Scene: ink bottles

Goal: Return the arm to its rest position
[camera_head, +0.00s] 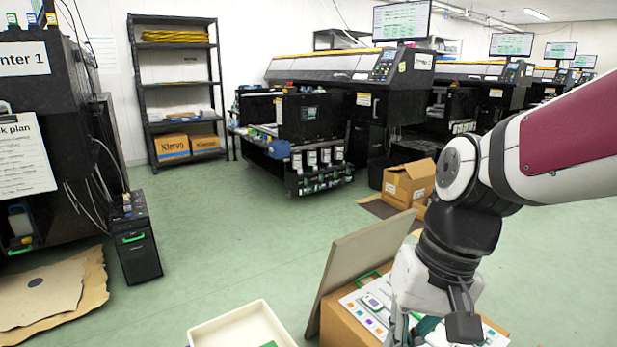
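My arm reaches in from the right edge, bent at a dark joint, with its wrist pointing down. My gripper (430,328) is at the bottom of the view, below the wrist and in front of a cardboard box (340,325). The bottom edge of the picture cuts it off, so its fingertips and anything between them are hidden. A tan panel (362,250) stands tilted at the box's back left.
A white tray (200,335) with something green in it is at the bottom, left of the box. A black cabinet (137,245) and a brown mat (85,290) are at left. An open carton (408,183) stands behind my arm. Green floor (230,215) is clear in the middle.

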